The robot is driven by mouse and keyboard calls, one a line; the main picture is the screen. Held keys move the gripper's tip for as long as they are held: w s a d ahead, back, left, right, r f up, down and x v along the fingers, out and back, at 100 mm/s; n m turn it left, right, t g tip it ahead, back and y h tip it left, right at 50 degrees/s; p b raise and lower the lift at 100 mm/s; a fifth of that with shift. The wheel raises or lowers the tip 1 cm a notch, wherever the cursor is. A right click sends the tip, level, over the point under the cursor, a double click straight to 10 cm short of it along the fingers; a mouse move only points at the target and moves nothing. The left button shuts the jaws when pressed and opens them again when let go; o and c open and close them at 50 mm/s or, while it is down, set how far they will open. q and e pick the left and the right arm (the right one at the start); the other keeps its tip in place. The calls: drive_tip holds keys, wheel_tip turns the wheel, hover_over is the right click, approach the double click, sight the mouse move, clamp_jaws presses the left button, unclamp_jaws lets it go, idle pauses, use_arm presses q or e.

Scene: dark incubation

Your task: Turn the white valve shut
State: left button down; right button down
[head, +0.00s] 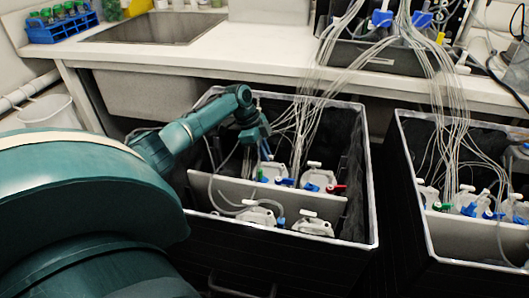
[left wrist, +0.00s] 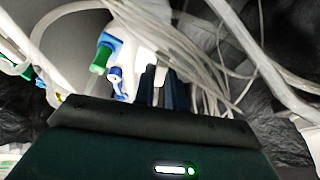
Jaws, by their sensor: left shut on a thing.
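My left gripper (head: 262,146) reaches down into the open dark drawer (head: 375,200), among thin clear tubes. In the left wrist view its two dark fingers (left wrist: 163,88) are close together at a white valve (left wrist: 146,62), and the gripper is shut on it. The fingers and tubes hide part of the valve, so its exact turn cannot be told. A green valve (left wrist: 101,57) and a blue valve (left wrist: 117,82) are just left of the fingers. White-lidded bottles (head: 318,178) with coloured valves stand in the drawer. My right gripper is not in view.
A grey divider (head: 225,188) crosses the drawer, with more bottles in front of it. Many tubes (head: 305,125) hang close around the gripper. A second open drawer (head: 402,150) with bottles and valves is at the right. The white bench (head: 250,55) overhangs the back.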

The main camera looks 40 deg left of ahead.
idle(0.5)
use_arm(q)
drive_tip(key=c, duration=1.4)
unclamp_jaws()
drive_tip(key=shift+c, duration=0.2)
drive_tip(key=p+v, duration=0.1)
drive_tip(key=v, duration=1.2)
drive_tip(key=shift+p, duration=0.35)
drive_tip(key=shift+r, duration=0.1)
